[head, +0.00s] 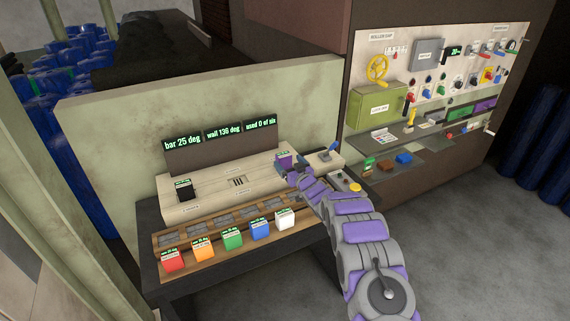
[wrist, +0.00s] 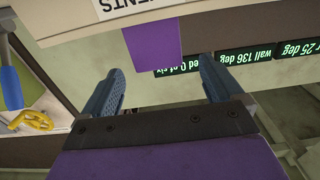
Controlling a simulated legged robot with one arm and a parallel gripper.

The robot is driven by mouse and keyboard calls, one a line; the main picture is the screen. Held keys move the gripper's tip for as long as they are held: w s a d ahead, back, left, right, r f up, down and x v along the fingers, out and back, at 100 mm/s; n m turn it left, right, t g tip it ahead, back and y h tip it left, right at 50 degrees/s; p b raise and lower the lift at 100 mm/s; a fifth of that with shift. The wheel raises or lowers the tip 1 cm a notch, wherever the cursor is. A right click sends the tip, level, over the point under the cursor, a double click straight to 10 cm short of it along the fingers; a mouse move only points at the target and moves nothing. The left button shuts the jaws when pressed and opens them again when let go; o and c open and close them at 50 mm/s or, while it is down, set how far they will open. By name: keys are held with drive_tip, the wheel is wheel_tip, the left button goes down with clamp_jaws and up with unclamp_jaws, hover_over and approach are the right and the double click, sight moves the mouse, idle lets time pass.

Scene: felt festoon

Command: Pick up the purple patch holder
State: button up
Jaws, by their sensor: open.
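The purple patch holder (head: 284,162) stands on the right part of the cream console (head: 220,195), with a small green display on top. My gripper (head: 284,174) is right by the holder in the head view. In the wrist view, my gripper (wrist: 164,80) has two blue-grey fingers spread wide, nothing between their tips. The holder lies ahead of the gap; I cannot tell the exact distance.
Red (head: 173,260), orange (head: 203,250), green (head: 233,239), blue (head: 260,230) and white (head: 285,219) holders stand along the front rail. A black holder (head: 184,190) is on the console's left. A joystick (head: 328,152) is right of the gripper. Green readouts (head: 222,134) stand behind.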

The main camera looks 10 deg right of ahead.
sight(287, 157)
drive_tip(key=shift+w+a, duration=0.35)
drive_tip(key=shift+a, duration=0.15)
drive_tip(key=shift+w+b, duration=0.3)
drive_tip(key=shift+w, duration=0.3)
drive_tip(key=shift+w+d+r, duration=0.15)
drive_tip(key=shift+w+d, duration=0.05)
drive_tip(key=shift+w, duration=0.7)
drive_tip(key=shift+w+a+b, duration=0.25)
drive_tip(key=shift+w+b, duration=0.1)
drive_tip(key=shift+w, duration=0.15)
drive_tip(key=shift+w+a, duration=0.3)
drive_tip(key=shift+w, duration=0.15)
drive_tip(key=shift+d, duration=0.1)
drive_tip(key=shift+c, duration=1.4)
drive_tip(key=c, duration=0.9)
